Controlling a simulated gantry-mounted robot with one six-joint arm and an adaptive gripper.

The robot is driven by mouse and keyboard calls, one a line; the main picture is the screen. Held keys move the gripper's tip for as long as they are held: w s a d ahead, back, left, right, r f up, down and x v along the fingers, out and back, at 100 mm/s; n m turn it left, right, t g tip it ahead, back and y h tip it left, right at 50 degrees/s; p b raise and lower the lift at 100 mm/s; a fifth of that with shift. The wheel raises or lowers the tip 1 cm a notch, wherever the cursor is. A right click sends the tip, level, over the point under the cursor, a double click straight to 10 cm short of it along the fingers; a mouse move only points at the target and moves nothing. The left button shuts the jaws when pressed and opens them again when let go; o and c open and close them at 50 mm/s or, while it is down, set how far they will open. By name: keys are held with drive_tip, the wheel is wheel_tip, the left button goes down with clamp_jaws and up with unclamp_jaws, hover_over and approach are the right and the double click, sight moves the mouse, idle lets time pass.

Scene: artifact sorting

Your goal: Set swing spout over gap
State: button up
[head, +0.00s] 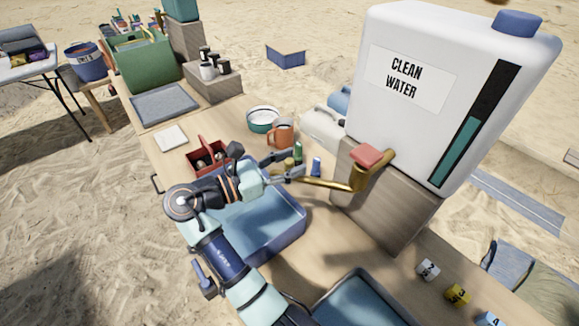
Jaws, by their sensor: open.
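The brass swing spout (325,184) reaches left from a brass tap with a red handle (366,156) below the clean water tank (440,90). Its free end is near the far right rim of the left blue basin (290,235). Another blue basin (370,300) stands at the bottom, with a gap of bare tabletop (312,265) between the two. My gripper (290,166) is open, with its fingertips close to the spout's free end. I cannot tell whether they touch it.
The tank stands on a wooden block (390,215). Close beyond my gripper are an orange mug (281,135), small bottles (298,152) and a red caddy (207,156). Small labelled containers (457,293) sit at the lower right.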

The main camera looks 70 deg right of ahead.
clamp_jaws()
idle(0.5)
